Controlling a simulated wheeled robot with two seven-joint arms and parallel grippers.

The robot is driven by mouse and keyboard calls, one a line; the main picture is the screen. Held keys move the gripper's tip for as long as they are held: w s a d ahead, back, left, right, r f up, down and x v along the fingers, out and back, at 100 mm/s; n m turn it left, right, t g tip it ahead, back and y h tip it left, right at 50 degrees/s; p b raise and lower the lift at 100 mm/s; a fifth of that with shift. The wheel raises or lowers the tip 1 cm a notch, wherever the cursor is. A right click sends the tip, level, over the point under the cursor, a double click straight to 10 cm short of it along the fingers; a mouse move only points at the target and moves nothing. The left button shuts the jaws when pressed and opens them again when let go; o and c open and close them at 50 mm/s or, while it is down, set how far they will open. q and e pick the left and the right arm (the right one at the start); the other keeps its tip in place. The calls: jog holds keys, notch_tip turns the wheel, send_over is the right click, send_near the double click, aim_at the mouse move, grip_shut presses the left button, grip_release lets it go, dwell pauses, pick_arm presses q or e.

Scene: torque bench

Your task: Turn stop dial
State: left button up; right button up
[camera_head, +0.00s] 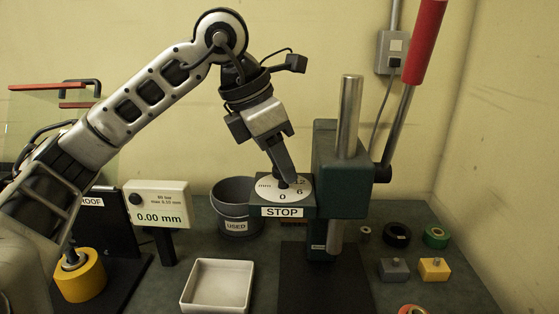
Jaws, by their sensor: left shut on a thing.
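The stop dial (297,189) is a white disc with numbers, among them 0, 6 and 12, and "mm". It lies on top of a dark green block with a "STOP" label (282,212), at the left side of the green press (342,170). My left gripper (284,180) points down from above and is shut on the dark knob at the middle of the dial. The fingers hide most of the knob and part of the dial's face. My right gripper is not in view.
The press has a steel column (349,115) and a red-handled lever (424,40). A grey "USED" bucket (233,223), a white tray (218,285) and a 0.00 mm display (157,204) stand left. Small blocks and rings, including a yellow block (434,269), lie right.

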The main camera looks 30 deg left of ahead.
pick_arm(q)
jog(key=n+y, duration=0.1)
jog(key=n, duration=0.2)
jog(key=n+y, duration=0.1)
jog(key=n, duration=0.2)
jog(key=shift+d+r+t+y, duration=0.2)
jog(key=shift+t+y, duration=0.1)
jog(key=shift+t, duration=0.1)
jog(key=n+y+p, duration=0.1)
jog(key=n, duration=0.2)
jog(key=shift+n, duration=0.7)
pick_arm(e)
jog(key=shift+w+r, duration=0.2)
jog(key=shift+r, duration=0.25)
pick_arm(q)
jog(key=shift+y, duration=0.3)
jog(key=shift+f, duration=0.1)
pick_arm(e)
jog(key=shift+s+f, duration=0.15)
pick_arm(q)
jog(key=o, duration=1)
jog(key=shift+c, duration=0.2)
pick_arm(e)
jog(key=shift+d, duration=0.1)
pick_arm(q)
jog(key=shift+p, duration=0.3)
